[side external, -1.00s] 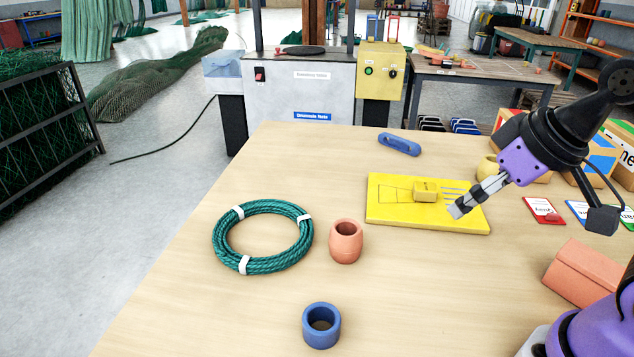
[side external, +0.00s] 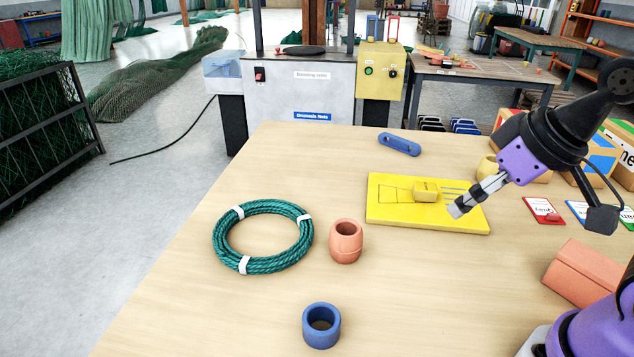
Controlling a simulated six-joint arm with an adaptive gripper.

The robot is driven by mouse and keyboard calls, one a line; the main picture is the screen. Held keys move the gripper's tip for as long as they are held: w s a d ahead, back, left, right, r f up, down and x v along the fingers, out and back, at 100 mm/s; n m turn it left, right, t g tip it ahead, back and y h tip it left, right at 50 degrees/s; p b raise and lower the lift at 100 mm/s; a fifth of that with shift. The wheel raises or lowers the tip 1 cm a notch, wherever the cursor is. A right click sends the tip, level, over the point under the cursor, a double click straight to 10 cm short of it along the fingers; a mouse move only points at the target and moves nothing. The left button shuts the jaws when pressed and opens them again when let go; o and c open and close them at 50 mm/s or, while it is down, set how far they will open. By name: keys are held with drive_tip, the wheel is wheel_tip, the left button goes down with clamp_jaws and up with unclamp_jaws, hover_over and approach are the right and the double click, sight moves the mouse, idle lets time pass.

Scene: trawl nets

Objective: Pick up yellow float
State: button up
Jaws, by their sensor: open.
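A rounded yellow piece (side external: 487,166), likely the yellow float, stands on the table behind my gripper and is partly hidden by it. A yellow board (side external: 390,212) lies left of the gripper with a small yellow block (side external: 426,190) on it. My gripper (side external: 458,209) points down and left, its fingertips over the right part of the board in the picture. It is open and nothing shows between its fingers. I cannot tell its exact height above the board.
A green rope coil (side external: 262,264), an orange barrel-shaped float (side external: 346,244) and a blue ring (side external: 321,336) are on the table. A blue bar (side external: 399,144) lies behind the board. An orange block (side external: 584,272), cards (side external: 543,210) and cardboard boxes are at right. The front middle is clear.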

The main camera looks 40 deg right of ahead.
drive_tip(key=m+g+h, duration=0.3)
drive_tip(key=m+h, duration=0.1)
drive_tip(key=m, duration=0.6)
hover_over(492, 168)
drive_tip(key=s+a, duration=0.1)
drive_tip(key=s, duration=0.1)
wheel_tip(492, 168, down, 6)
drive_tip(key=x, duration=0.5)
drive_tip(key=shift+d+r, duration=0.15)
drive_tip(key=x, duration=0.4)
drive_tip(key=a+x, duration=0.1)
drive_tip(key=x, duration=0.1)
drive_tip(key=shift+w, duration=0.2)
drive_tip(key=c, duration=1.1)
